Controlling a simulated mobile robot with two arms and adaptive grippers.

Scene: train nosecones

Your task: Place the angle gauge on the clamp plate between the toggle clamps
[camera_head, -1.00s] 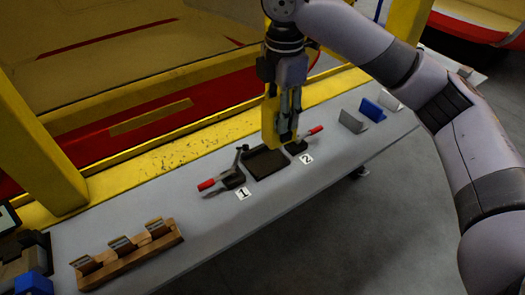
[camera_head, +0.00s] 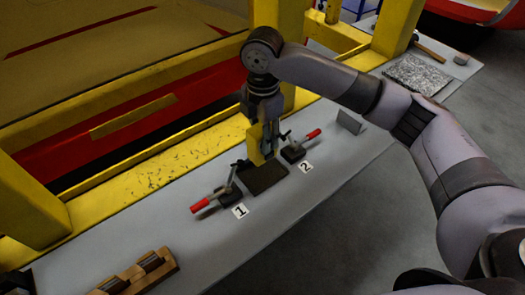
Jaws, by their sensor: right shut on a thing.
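My right gripper (camera_head: 264,136) points down and is shut on a yellow piece, which looks like the angle gauge (camera_head: 255,148). The gauge's lower end shows at the back edge of the dark clamp plate (camera_head: 266,181); I cannot tell whether it touches the plate. The gripper hides part of it. The toggle clamp marked 1 (camera_head: 229,194), with a red handle, stands left of the plate. The toggle clamp marked 2 (camera_head: 293,154), also red-handled, stands to its right. Both handles lean outward, away from the plate. My left gripper is not in view.
The grey bench (camera_head: 325,182) is clear in front of the plate. A grey angled piece (camera_head: 349,123) stands right of clamp 2. A wooden rack (camera_head: 155,279) sits at the lower left. A yellow frame (camera_head: 150,175) runs behind the bench.

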